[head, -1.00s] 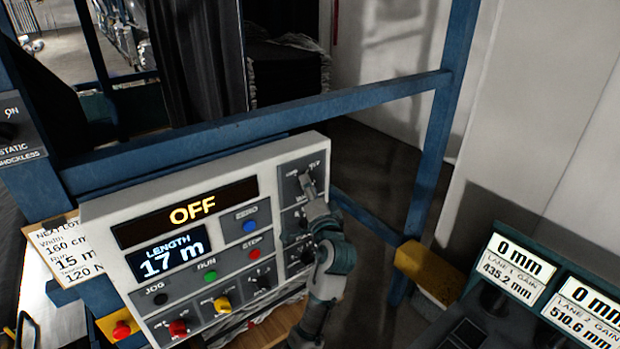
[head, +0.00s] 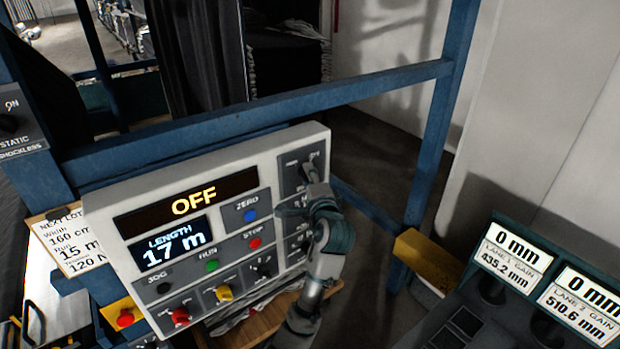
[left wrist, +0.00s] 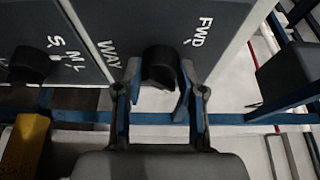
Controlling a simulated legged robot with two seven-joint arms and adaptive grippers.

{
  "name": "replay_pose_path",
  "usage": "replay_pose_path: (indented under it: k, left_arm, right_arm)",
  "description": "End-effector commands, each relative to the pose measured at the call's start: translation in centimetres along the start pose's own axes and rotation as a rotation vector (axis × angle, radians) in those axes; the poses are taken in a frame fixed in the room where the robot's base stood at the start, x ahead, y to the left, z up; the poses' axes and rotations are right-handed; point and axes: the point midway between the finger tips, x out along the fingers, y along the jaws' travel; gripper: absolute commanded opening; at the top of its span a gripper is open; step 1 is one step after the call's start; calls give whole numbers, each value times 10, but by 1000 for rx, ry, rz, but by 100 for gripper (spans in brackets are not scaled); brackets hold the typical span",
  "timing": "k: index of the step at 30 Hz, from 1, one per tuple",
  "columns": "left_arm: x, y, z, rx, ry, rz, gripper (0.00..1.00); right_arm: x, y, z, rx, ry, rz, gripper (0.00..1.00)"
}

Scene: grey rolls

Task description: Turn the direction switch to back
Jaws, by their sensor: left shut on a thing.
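The direction switch (left wrist: 160,66) is a black knob on a dark plate in the left wrist view, with FWD printed at its right and WAY at its left. In the head view, its plate (head: 292,178) is at the top right of the grey control box. My left gripper (left wrist: 158,98) is shut on the knob, one finger on each side of it. In the head view the left gripper (head: 311,180) reaches the plate from below and partly hides the knob. The exact pointing of the knob is hard to tell. My right gripper is not in view.
The control box (head: 100,215) shows OFF and LENGTH 17 m, with several buttons and knobs. Another knob marked S, M, L (left wrist: 30,64) sits close by. Blue rails (head: 400,85) run behind and beside the box. A yellow block (head: 428,258) and lane displays (head: 512,252) are at right.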

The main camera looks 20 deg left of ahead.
Motion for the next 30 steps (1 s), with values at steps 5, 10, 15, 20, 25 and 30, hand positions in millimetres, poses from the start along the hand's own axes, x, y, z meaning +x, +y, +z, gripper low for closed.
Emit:
replay_pose_path:
  k: [5, 10, 15, 20, 25, 30]
  left_arm:
    - [1, 0, 0, 1, 0, 0, 4]
    - [1, 0, 0, 0, -1, 0, 65]
    - [-1, 0, 1, -1, -1, 0, 65]
    - [-4, -1, 1, -1, 0, -1, 65]
    - [-25, 0, 0, -1, 2, 0, 65]
    - [-64, 1, -1, -3, 2, 1, 65]
  right_arm:
    - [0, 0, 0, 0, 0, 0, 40]
    - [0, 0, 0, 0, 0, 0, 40]
    - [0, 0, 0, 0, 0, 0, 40]
    - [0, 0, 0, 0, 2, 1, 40]
    - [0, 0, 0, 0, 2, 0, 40]
    - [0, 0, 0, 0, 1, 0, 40]
